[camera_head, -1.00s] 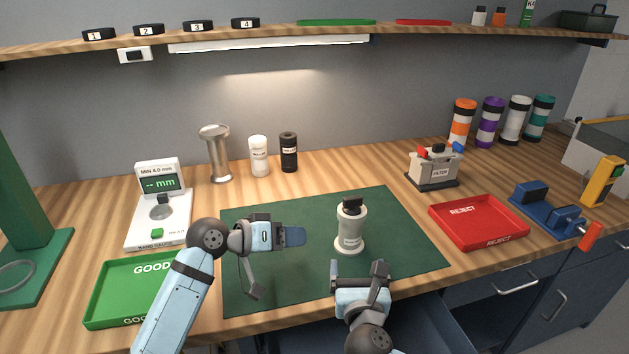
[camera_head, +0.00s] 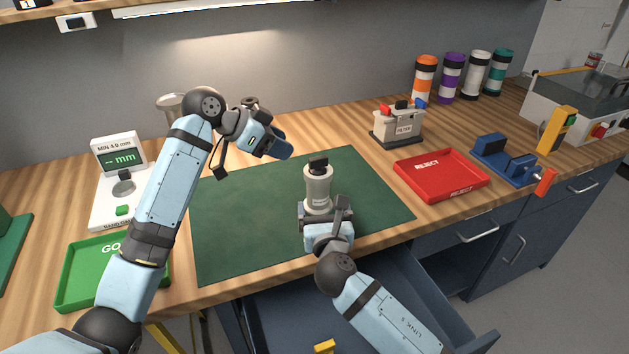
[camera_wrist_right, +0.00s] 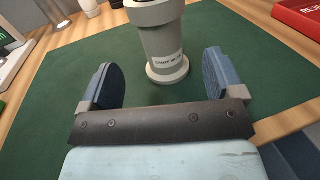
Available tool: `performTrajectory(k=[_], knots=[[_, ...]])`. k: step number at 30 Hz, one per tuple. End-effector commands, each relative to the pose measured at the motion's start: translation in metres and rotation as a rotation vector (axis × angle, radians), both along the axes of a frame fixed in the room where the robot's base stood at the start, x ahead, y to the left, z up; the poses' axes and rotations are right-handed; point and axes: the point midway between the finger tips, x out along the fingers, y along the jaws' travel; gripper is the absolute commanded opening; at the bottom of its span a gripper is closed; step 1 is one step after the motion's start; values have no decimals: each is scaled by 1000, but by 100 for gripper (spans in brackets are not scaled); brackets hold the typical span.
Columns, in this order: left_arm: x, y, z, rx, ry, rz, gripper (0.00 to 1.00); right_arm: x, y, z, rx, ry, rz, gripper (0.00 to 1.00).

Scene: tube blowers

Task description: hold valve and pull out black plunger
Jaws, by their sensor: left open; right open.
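The valve (camera_head: 318,186) is a pale grey cylinder with a label, standing upright on the green mat (camera_head: 240,215). The black plunger (camera_head: 318,163) sticks out of its top. In the right wrist view the valve (camera_wrist_right: 163,45) stands just beyond and between the fingers, with its top cut off. My right gripper (camera_head: 325,208) is open at the valve's near side, low near its base; the fingers are apart from it in the wrist view (camera_wrist_right: 165,85). My left gripper (camera_head: 262,160) is open and empty, raised to the left of and above the valve.
A red reject tray (camera_head: 440,174) and a filter box (camera_head: 398,125) stand to the right. A green tray (camera_head: 75,275) and a gauge (camera_head: 120,180) are at the left. A drawer (camera_head: 400,290) is open below the front edge. The mat around the valve is clear.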

Motion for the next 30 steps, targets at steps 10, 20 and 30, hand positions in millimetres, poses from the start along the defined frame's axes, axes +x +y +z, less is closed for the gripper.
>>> performTrajectory(k=[10,20,30], knots=[[0,0,0,-1,0,1,43,64,8,0,0,0,-1,87],[0,0,0,-2,1,1,43,83,11,0,0,0,1,87],[0,0,0,-2,1,1,43,83,11,0,0,0,0,57]])
